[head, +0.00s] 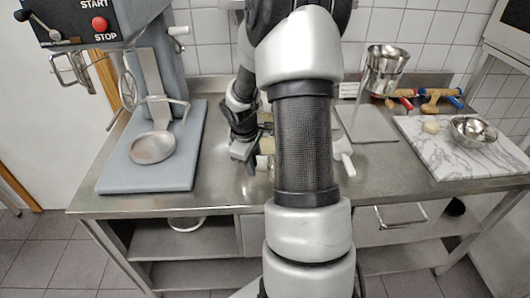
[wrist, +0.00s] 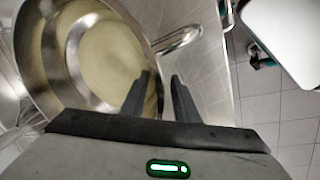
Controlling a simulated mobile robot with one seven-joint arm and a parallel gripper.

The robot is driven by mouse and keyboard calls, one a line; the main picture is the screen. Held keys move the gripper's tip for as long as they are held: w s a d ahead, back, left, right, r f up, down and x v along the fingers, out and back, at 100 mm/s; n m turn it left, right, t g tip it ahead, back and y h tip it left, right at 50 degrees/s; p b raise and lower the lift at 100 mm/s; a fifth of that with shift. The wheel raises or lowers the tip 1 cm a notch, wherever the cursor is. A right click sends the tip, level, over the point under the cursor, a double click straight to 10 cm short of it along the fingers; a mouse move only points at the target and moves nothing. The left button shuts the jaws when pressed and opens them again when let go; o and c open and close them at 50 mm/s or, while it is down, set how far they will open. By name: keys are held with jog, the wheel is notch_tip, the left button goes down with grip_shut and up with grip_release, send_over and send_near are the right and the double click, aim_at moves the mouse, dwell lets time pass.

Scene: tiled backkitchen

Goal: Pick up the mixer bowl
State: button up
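The mixer bowl (wrist: 76,42) is a shiny metal bowl with a loop handle (wrist: 180,40) on its side and pale yellow dough (wrist: 112,55) inside. It fills the upper left of the wrist view. My gripper (wrist: 160,80) is at the bowl's right side, with its two fingers apart. The left finger overlaps the bowl's inside and the right finger lies outside it. The rim seems to run between them, but I cannot tell whether either finger touches it. In the head view my arm hides most of the bowl and the fingertips.
The mixer stand (head: 130,172) with a round metal plate (head: 153,148) stands left. At right are a marble board (head: 455,165) with a small metal bowl (head: 473,131), a tall metal container (head: 384,72) and rolling pins (head: 440,98). The steel counter (head: 225,195) is clear in front.

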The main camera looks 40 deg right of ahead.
grip_shut()
jog(key=shift+r, duration=0.1)
dwell(1.1)
jog(key=shift+w+d+r, duration=0.1)
jog(key=shift+w, duration=0.05)
